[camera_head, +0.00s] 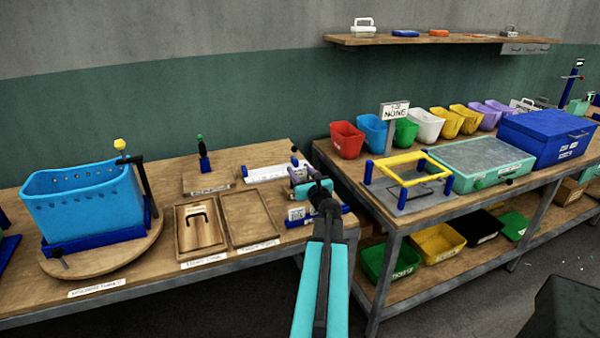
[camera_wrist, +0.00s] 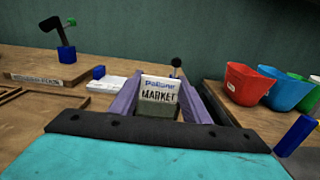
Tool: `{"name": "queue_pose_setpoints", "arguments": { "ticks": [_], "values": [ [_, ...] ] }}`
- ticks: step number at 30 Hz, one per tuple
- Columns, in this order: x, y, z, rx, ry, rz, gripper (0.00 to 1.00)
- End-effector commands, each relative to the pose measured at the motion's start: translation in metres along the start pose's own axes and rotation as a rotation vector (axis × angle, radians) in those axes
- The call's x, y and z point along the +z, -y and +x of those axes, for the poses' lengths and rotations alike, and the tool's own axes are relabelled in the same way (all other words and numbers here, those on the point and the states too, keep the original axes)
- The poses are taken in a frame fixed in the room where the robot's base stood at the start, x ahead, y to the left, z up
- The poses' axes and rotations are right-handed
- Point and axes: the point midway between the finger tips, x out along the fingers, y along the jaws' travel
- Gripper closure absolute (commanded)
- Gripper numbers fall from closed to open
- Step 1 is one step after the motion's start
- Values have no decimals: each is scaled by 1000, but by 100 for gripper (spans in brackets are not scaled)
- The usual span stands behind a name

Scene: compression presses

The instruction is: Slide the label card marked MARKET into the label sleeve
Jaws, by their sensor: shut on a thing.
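The label card (camera_wrist: 159,90) is white with blue print at the top and MARKET in dark letters. In the wrist view it stands upright between the purple fingers of my gripper (camera_wrist: 163,80), which is shut on it. A grey-green piece (camera_wrist: 158,111) shows just below the card; I cannot tell what it belongs to. In the head view my gripper (camera_head: 305,182) is over the right end of the left bench, above a blue stand (camera_head: 325,217) with a small white label (camera_head: 296,213). I cannot clearly make out the label sleeve, as my gripper covers part of that spot.
Wooden trays (camera_head: 250,217) lie left of my gripper. A perforated blue basket (camera_head: 85,200) stands on a round turntable at far left. The right bench holds a yellow frame (camera_head: 408,168) and coloured bins, including a red bin (camera_wrist: 247,84). A gap separates the benches.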

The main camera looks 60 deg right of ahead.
Motion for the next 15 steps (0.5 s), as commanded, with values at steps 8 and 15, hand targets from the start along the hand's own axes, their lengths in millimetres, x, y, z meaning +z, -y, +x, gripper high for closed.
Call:
{"name": "queue_pose_setpoints", "arguments": {
  "ticks": [8, 15],
  "values": [
    [-2, 0, 0, 0, -2, 0, 36],
    [-3, 0, 0, 0, -2, 0, 36]
  ]
}}
